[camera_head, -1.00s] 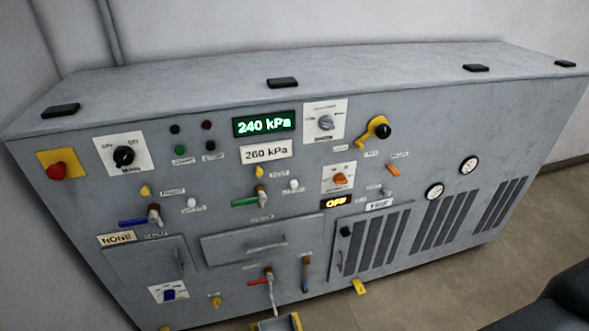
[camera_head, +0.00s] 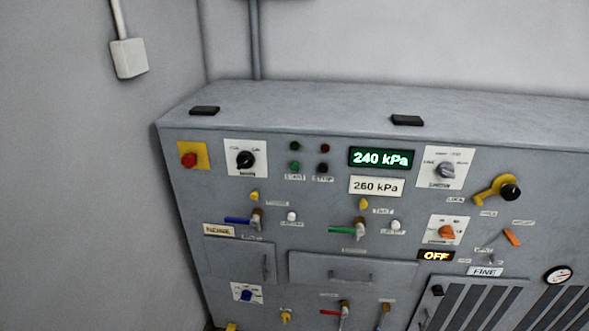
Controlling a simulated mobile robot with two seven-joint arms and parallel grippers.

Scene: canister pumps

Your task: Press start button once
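The green start button (camera_head: 295,166) sits on the upper left of the grey cabinet's front (camera_head: 330,215), above a small label that appears to read START. A dark stop button (camera_head: 323,168) is just to its right. A green lamp (camera_head: 294,146) and a dark red lamp (camera_head: 325,148) sit above the two buttons. The green display (camera_head: 381,158) reads 240 kPa, and the plate below it (camera_head: 376,186) reads 260 kPa. Neither of my grippers shows in the head view.
A red emergency knob on a yellow plate (camera_head: 188,160) and a black rotary switch (camera_head: 245,160) are left of the buttons. Levers with blue (camera_head: 238,220) and green (camera_head: 343,231) handles stick out below. An orange display (camera_head: 436,255) reads OFF. Wall stands close at the cabinet's left.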

